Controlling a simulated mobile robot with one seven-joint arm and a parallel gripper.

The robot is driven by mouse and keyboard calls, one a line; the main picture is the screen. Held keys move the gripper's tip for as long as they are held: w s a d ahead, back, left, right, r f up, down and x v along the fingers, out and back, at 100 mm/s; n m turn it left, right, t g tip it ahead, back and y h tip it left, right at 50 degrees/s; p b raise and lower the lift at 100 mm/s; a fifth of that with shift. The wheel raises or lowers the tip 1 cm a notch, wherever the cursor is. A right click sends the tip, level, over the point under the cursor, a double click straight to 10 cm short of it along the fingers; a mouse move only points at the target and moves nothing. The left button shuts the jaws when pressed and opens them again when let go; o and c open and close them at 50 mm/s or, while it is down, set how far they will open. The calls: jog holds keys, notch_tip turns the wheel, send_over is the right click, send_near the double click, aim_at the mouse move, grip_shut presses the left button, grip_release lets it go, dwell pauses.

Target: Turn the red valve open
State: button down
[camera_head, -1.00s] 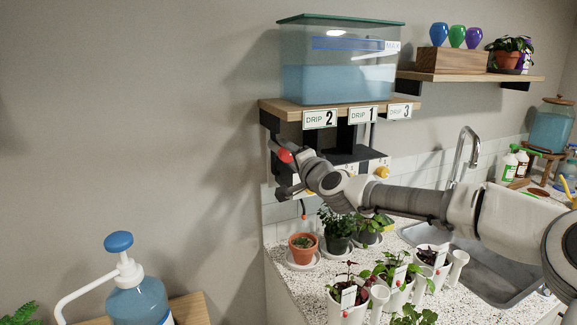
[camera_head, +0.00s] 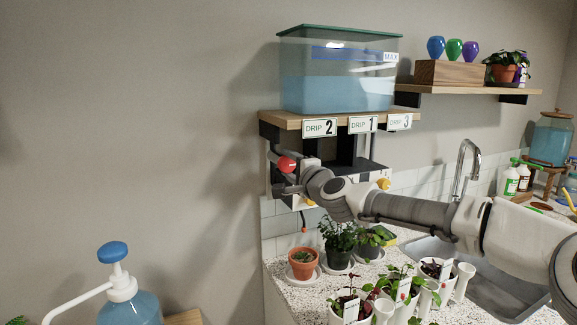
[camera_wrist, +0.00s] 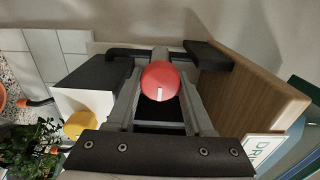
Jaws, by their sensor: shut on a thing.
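The red valve (camera_head: 286,164) is a round knob below the wooden shelf, near the sign DRIP 2. In the wrist view the red valve (camera_wrist: 160,80) lies between the two fingers, with a short white mark on its face pointing toward the bottom of the picture. My gripper (camera_head: 281,174) reaches it from the right and is shut on it; the fingers also show on both sides of the knob in the wrist view (camera_wrist: 160,70). The exact contact with the finger pads is partly hidden.
A water tank (camera_head: 338,75) stands on the wooden shelf (camera_head: 290,122) just above my gripper. A yellow knob (camera_head: 384,184) sits to the right, behind my arm. Potted plants (camera_head: 303,262) stand on the counter below. The wall to the left is clear.

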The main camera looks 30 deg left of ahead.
jog(key=shift+c, duration=1.6)
grip_release()
jog(key=shift+d, duration=0.15)
jog(key=shift+s+d, duration=0.25)
jog(key=shift+d, duration=0.05)
jog(key=b+v, duration=0.1)
jog(key=v, duration=1.5)
jog(key=shift+d, duration=0.2)
jog(key=shift+s, duration=0.15)
